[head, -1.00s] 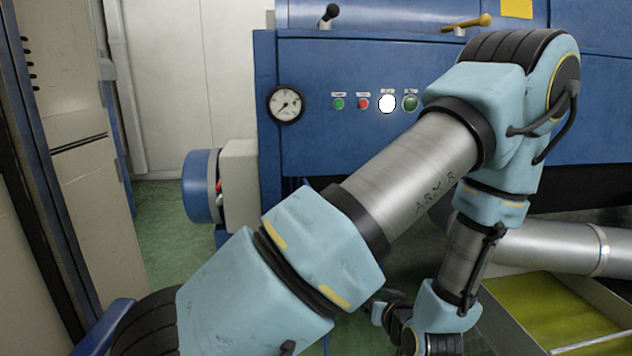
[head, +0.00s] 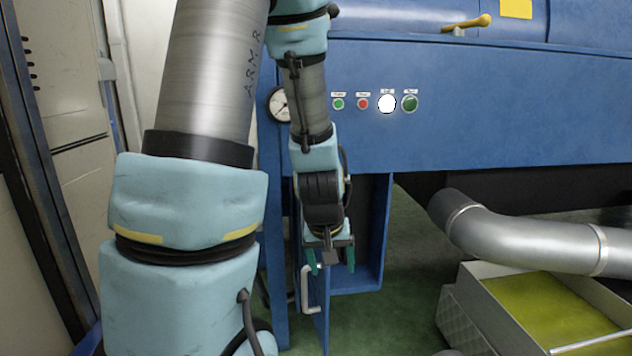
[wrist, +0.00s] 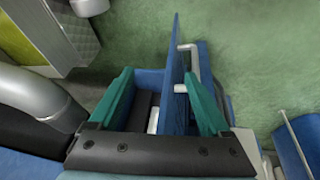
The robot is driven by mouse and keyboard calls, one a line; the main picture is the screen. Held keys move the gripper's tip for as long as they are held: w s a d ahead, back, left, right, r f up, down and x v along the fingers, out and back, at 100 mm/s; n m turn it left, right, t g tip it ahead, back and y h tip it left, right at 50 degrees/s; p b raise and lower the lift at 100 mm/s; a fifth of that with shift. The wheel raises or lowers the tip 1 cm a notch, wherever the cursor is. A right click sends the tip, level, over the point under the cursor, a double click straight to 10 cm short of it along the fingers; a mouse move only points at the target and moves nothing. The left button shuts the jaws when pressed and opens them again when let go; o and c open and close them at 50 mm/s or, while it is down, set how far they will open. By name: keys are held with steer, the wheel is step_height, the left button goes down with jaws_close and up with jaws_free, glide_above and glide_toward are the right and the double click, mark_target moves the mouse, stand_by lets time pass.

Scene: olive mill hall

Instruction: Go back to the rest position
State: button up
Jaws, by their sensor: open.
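My gripper (head: 331,262) hangs pointing down in the head view, in front of the blue machine (head: 480,115). Its two green fingers are spread and hold nothing. The wrist view also shows the gripper (wrist: 160,95) from above, with an open blue door (wrist: 175,60) and its pale handle (wrist: 187,48) below, between the fingers in the picture. In the head view the door's handle (head: 306,290) is just under the left finger. I cannot tell the exact gap between fingers and door. My upper arm fills the left of the head view.
An open blue compartment (head: 374,235) sits under the machine beside the door. A grey pipe (head: 540,245) and a bin of yellow-green stuff (head: 470,310) stand at the right. A beige cabinet (head: 80,130) stands at the left. Green floor shows between them.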

steer(key=s+a+r+g+y, duration=0.15)
steer(key=s+a+r, duration=0.35)
steer(key=a, duration=0.5)
steer(key=w+p+v, duration=0.2)
steer(key=p+v, duration=1)
steer(key=w+r+p+v, duration=0.1)
steer(key=w+p+v, duration=0.2)
steer(key=p+v, duration=0.9)
steer(key=shift+s+r+m+g+p, duration=0.25)
steer(key=shift+s+m+g+p, duration=0.1)
steer(key=shift+p, duration=0.3)
steer(key=shift+a, duration=0.1)
steer(key=shift+c, duration=0.4)
